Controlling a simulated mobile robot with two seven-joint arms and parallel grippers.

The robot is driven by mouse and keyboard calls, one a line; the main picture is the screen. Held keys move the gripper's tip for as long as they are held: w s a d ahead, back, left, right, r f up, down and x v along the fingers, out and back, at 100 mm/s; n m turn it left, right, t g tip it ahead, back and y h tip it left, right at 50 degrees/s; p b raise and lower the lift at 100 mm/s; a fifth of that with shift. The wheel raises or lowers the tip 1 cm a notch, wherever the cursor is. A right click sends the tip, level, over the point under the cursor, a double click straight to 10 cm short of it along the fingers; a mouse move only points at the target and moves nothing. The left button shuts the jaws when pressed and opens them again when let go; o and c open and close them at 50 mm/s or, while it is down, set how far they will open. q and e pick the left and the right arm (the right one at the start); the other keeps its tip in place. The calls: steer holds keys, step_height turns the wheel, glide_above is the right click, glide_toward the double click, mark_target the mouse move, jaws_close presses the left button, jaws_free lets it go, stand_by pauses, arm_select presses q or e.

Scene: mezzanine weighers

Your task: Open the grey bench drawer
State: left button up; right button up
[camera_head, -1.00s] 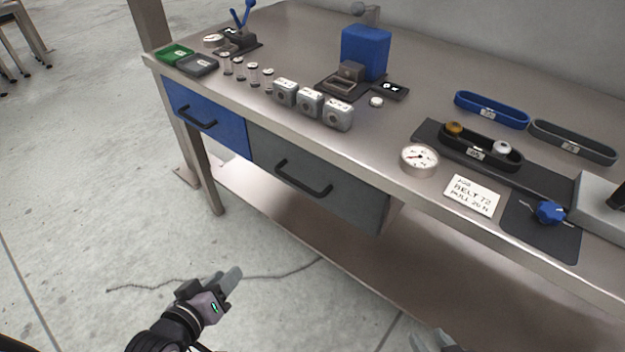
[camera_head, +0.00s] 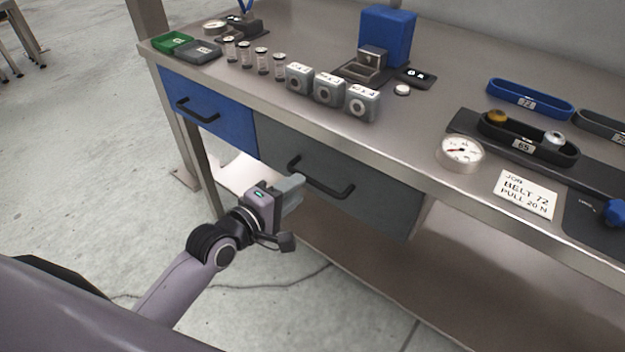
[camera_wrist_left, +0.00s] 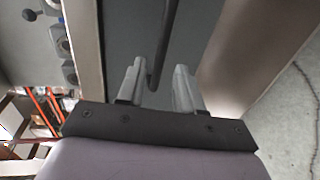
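The grey bench drawer (camera_head: 375,196) is closed, flush under the bench top, to the right of a blue drawer (camera_head: 221,118). Its black bar handle (camera_head: 322,182) runs along the front. My left gripper (camera_head: 294,191) is in front of the drawer, near the handle's left end. In the left wrist view the gripper (camera_wrist_left: 156,85) has its two fingers apart, with the black handle (camera_wrist_left: 166,45) reaching down between or just beyond their tips. I cannot tell whether either finger touches it. My right gripper is out of view.
The bench top (camera_head: 300,125) carries grey blocks (camera_head: 329,88), a dial gauge (camera_head: 460,152), a job card (camera_head: 526,194) and belts (camera_head: 530,98). A lower shelf (camera_head: 400,285) lies under the drawers. The floor in front is clear.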

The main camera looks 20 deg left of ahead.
mark_target(309, 178)
arm_select(q)
steer(key=shift+b+x, duration=0.5)
steer(key=shift+x, duration=2.3)
jaws_close()
